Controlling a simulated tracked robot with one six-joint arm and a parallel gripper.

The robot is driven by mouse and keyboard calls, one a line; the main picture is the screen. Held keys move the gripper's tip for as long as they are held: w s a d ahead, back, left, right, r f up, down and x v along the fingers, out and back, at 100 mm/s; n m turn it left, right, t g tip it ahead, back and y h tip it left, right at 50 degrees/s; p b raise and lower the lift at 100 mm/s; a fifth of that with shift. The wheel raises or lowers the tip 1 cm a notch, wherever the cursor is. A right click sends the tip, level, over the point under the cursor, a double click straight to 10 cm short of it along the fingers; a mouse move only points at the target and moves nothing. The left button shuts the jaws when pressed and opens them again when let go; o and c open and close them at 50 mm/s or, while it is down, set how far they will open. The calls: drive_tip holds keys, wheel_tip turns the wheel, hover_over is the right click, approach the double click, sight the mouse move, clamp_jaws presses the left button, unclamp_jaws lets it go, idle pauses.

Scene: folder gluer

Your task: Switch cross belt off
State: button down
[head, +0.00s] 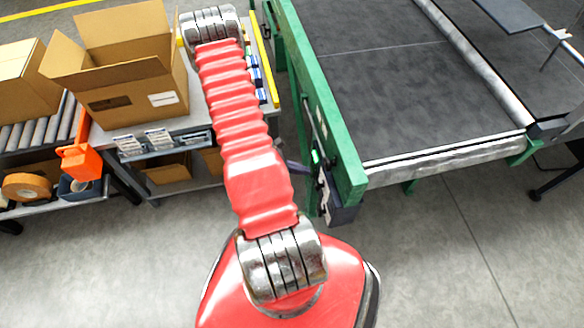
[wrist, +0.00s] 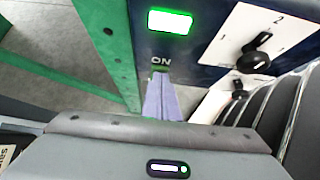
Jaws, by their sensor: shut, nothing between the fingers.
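A dark blue control box (wrist: 195,55) sits on the green conveyor frame (wrist: 105,40) in the wrist view. A lit green lamp (wrist: 170,21) shows above the printed word ON. My gripper (wrist: 160,76) has its pale lavender fingers shut together, with nothing between them. The fingertips are just under the word ON and cover whatever control is there; I cannot tell whether they touch it. In the head view the lamp (head: 315,157) glows green on the frame's side, and my gripper is mostly hidden behind my red arm.
A black rotary knob (wrist: 254,55) on a white plate marked 1 and 2 is right of the lamp. The wide dark belt (head: 410,90) lies right of the frame. A bench with an open carton (head: 125,85) stands left, beside an orange bin (head: 82,158). Floor is clear at lower right.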

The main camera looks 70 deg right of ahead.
drive_tip(key=f+v, duration=0.1)
drive_tip(key=v, duration=1.2)
drive_tip(key=shift+w+a, duration=0.3)
drive_tip(key=shift+w, duration=0.05)
